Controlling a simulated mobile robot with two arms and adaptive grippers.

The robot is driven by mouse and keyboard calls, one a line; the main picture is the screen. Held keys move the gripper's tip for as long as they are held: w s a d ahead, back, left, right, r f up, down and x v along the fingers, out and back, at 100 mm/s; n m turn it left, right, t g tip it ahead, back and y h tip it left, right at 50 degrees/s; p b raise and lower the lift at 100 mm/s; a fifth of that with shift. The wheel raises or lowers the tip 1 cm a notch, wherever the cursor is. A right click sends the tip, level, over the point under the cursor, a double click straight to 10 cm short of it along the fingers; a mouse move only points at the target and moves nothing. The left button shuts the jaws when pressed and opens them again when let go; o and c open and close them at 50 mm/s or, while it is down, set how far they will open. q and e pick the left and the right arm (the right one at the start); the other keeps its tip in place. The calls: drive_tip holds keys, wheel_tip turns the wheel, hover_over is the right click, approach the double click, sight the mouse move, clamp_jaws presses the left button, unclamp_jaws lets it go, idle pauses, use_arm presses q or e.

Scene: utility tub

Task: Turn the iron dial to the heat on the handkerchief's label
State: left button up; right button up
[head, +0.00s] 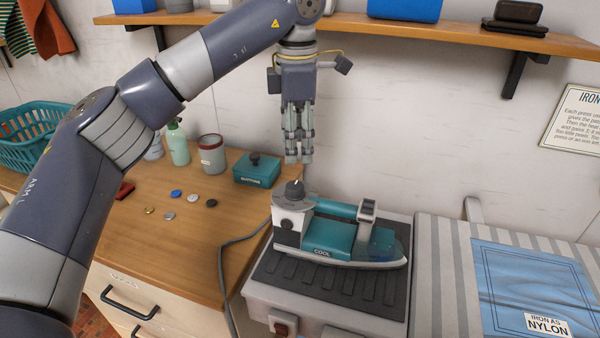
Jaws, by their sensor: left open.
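The teal and white iron (335,240) stands on a ribbed dark rest on a grey base, its nose to the right. Its dark dial (294,188) sits on the round grey top at the iron's left end. A label on the iron's side reads "COOL". The dial's own setting is too small to read. The blue handkerchief (530,290) lies flat on the striped board at the right, and its label (547,325) reads "IRON AS NYLON". My left gripper (298,158) is open and empty, pointing down just above the dial, apart from it. My right gripper is out of view.
A teal buttons box (256,171), a grey-red tin (211,155), a green spray bottle (177,143) and several loose buttons are on the wooden counter (180,240). A cord (224,275) runs down left of the iron. A shelf (450,35) runs above. A sign (575,120) hangs at right.

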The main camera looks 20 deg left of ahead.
sight(296, 185)
use_arm(q)
drive_tip(key=f, duration=0.6)
drive_tip(key=shift+s+a+f+p, duration=0.1)
drive_tip(key=shift+s+p, duration=0.15)
drive_tip(key=shift+p, duration=0.05)
drive_tip(key=shift+w+f, duration=0.1)
drive_tip(key=shift+f, duration=1.6)
drive_tip(key=c, duration=1.1)
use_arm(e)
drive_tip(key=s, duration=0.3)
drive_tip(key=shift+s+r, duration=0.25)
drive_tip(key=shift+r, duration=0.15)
